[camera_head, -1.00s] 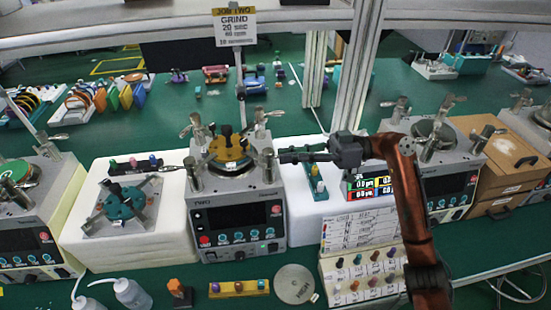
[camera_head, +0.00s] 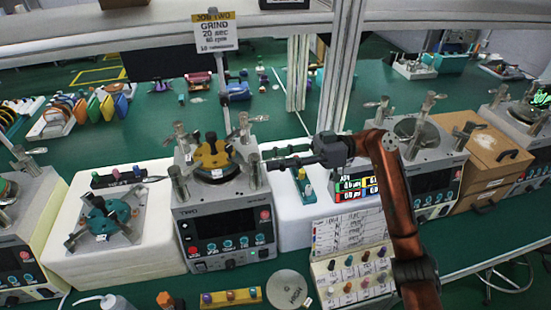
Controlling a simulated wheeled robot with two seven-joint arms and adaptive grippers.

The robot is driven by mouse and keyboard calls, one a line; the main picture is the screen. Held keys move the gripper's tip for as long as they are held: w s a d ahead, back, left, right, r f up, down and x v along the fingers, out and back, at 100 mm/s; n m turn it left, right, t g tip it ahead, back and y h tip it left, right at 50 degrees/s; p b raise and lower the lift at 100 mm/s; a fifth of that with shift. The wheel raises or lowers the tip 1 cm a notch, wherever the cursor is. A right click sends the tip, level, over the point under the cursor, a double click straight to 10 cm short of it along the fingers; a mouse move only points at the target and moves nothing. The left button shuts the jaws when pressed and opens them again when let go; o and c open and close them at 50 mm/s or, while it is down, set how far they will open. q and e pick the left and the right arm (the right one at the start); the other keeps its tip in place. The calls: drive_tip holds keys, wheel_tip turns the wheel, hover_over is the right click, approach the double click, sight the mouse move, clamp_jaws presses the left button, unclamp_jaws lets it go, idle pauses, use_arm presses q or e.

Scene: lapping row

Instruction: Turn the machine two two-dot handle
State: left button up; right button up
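Machine two (camera_head: 187,225) is a grey box marked TWO with a dark screen, buttons and a round top carrying a yellow-brown piece (camera_head: 212,154) with dark knobs. Several metal posts with lever handles stand around the top, one of them at the back right (camera_head: 245,122). The dots that mark the handles are too small to read. My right gripper (camera_head: 267,158) reaches in from the right, its dark fingers pointing left at the front-right post (camera_head: 254,171). The fingertips are at or very near this post. Its lever is hidden or merges with the fingers. My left gripper is out of view.
A white block (camera_head: 70,262) with a teal fixture (camera_head: 110,214) stands left of the machine. A small lit display (camera_head: 357,187) and a sample board (camera_head: 350,235) stand right, close to my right arm. A round HIGH disc (camera_head: 288,288) and yellow strip (camera_head: 230,299) lie in front.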

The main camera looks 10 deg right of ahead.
wheel_tip(320, 180, up, 10)
drive_tip(key=shift+f, duration=0.1)
idle(0.5)
